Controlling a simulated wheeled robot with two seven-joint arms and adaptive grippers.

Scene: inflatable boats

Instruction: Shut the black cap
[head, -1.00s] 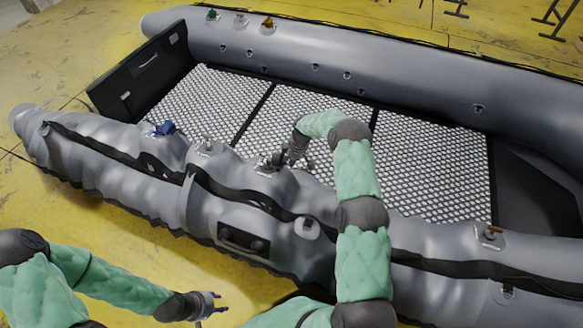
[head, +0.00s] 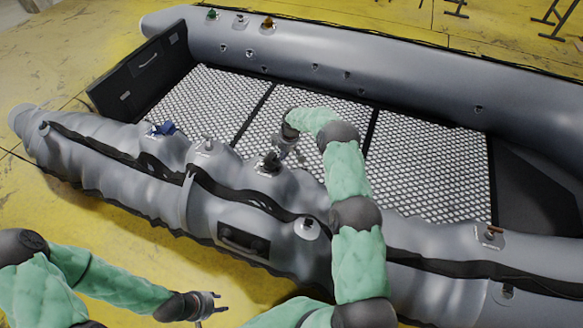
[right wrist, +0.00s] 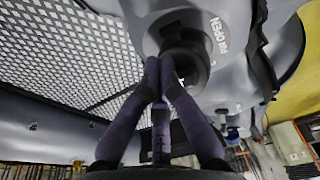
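The black cap (head: 269,164) is on the near grey tube of the inflatable boat. In the right wrist view it shows as a dark round cap (right wrist: 187,48) on a pale ring lettered "OPEN". My right gripper (head: 281,152) is beside the cap, on its deck side. In the wrist view its fingertips (right wrist: 160,66) come together at the cap's lower left edge, overlapping it in the picture. I see nothing held between them, and contact is unclear. Whether the cap is fully seated is hard to tell. My left gripper (head: 217,303) is open and empty over the yellow floor.
A blue valve (head: 163,129) and a grey valve (head: 207,145) sit further left on the near tube, and a brown one (head: 490,232) at right. A black handle (head: 243,240) is on its outer side. The patterned deck (head: 310,120) is clear beyond my right arm.

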